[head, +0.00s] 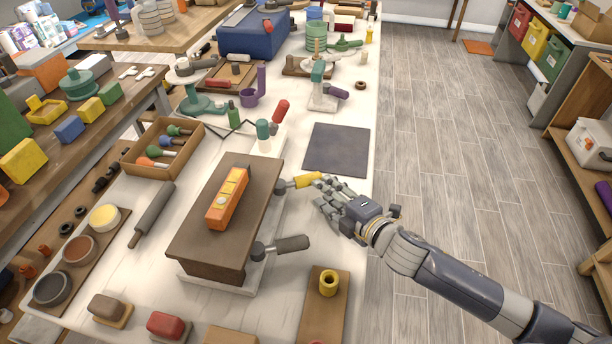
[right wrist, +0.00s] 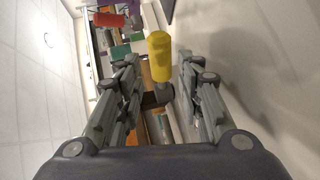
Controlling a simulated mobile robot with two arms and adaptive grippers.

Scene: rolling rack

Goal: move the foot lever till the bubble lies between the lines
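An orange spirit level (head: 227,199) lies on a brown block (head: 205,235) on the bench. Its vial is too small to tell where the bubble sits between the lines. Two levers stick out from the block's right side: one with a yellow handle (head: 306,180) at the far end, one with a dark grey handle (head: 292,243) at the near end. My right gripper (head: 325,193) is open just right of the yellow handle. In the right wrist view the yellow handle (right wrist: 159,56) shows between the spread fingers, with a gap on both sides. My left gripper is out of view.
A dark mat (head: 336,150) lies beyond the yellow lever. A wooden board with a yellow ring (head: 328,283) is nearer. A grey rolling pin (head: 153,214) and a wooden tool tray (head: 128,168) lie left of the block. The floor right of the bench is clear.

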